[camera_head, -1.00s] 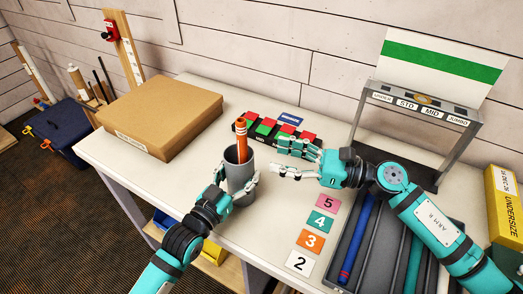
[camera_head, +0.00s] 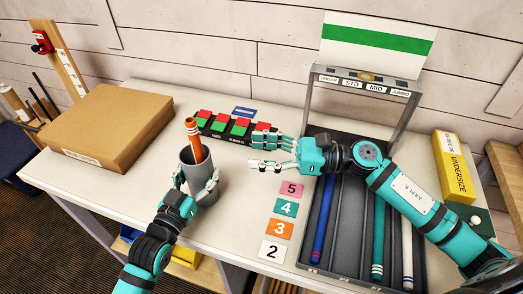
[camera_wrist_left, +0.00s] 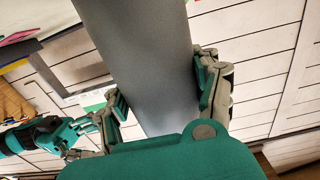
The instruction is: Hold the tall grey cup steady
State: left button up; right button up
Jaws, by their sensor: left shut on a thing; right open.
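The tall grey cup (camera_head: 196,174) stands upright near the front edge of the workbench, with an orange grip (camera_head: 193,138) standing in it. My left gripper (camera_head: 197,190) is shut on the cup, one finger on each side. In the left wrist view the grey cup (camera_wrist_left: 150,65) fills the middle between the fingers of my left gripper (camera_wrist_left: 160,95). My right gripper (camera_head: 266,152) is open and empty, to the right of the cup and apart from it, in front of the row of red and green blocks.
A row of red and green blocks (camera_head: 222,124) lies behind the cup. A cardboard box (camera_head: 105,125) is at left. Numbered cards (camera_head: 286,208) and a dark tray (camera_head: 345,225) of coloured grips lie at right, beside a metal gauge frame (camera_head: 362,84) and yellow box (camera_head: 454,165).

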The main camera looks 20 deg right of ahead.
pick_arm(q)
jog(key=o, duration=1.3)
